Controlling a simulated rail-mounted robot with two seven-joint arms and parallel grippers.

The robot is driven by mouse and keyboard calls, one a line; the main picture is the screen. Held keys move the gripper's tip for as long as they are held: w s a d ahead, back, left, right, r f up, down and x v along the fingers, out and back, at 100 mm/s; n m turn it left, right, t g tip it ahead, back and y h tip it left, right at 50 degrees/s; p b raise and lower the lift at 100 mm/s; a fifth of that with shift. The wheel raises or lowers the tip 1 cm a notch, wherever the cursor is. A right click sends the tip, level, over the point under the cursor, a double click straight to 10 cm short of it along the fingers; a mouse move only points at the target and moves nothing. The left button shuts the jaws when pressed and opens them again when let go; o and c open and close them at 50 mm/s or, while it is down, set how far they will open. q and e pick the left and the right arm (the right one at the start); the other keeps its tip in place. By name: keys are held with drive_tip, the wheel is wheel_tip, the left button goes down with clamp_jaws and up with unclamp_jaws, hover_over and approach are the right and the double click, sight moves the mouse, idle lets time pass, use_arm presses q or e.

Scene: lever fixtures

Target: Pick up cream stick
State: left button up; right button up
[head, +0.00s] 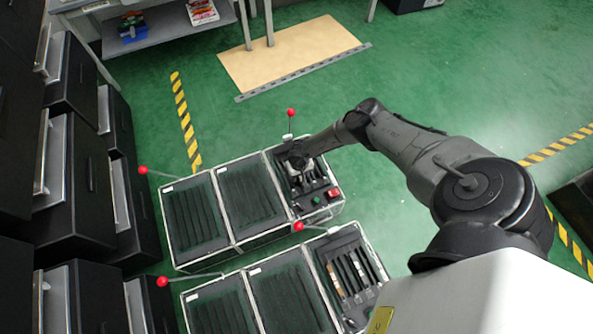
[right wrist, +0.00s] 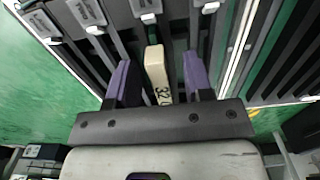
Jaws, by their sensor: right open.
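The cream stick (right wrist: 156,70), with dark marks on its near end, lies lengthwise between the two purple fingers of my right gripper (right wrist: 157,76) in the right wrist view. The fingers are open, one on each side of it, with a gap on both sides. A dark green part shows at the stick's far end. In the head view, my right gripper (head: 299,174) is over the upper right lever box (head: 318,200), and I cannot make out the cream stick there. My left gripper is not in view.
More dark slotted boxes stand left of and below that box, including one with a brown stick (head: 333,280). Red-knobbed levers (head: 291,112) stick out around them. Dark drawers (head: 75,180) stand at left.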

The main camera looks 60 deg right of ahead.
clamp_jaws()
idle(0.3)
drive_tip(key=shift+r, duration=0.15)
